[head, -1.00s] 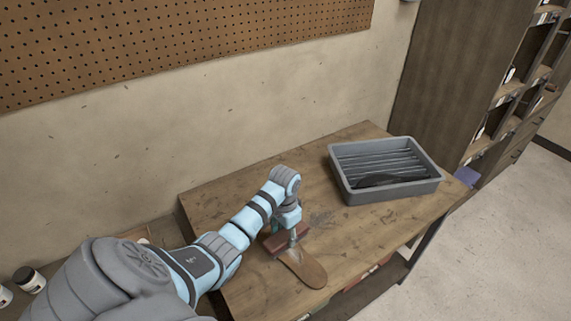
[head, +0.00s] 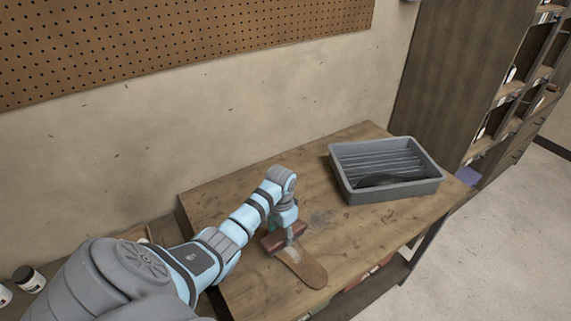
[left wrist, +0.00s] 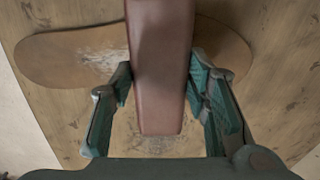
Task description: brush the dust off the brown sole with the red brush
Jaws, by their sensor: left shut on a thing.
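The brown sole (head: 309,271) lies flat near the front edge of the wooden table, and it also shows in the left wrist view (left wrist: 70,58). A pale dusty patch (head: 291,254) is on the sole, beside the brush. My left gripper (head: 287,230) is shut on the red brush (head: 270,243), which is over the far end of the sole. In the left wrist view the brush (left wrist: 160,65) lies between the two fingers and crosses the sole, hiding part of it. I cannot tell whether its bristles touch the sole. My right gripper is not in view.
A grey tray (head: 343,186) with ridges and a dark item (head: 385,180) inside stands at the table's back right. A pale smudge (head: 320,217) marks the table (head: 365,232). Jars (head: 29,279) stand at the far left. The table between sole and tray is clear.

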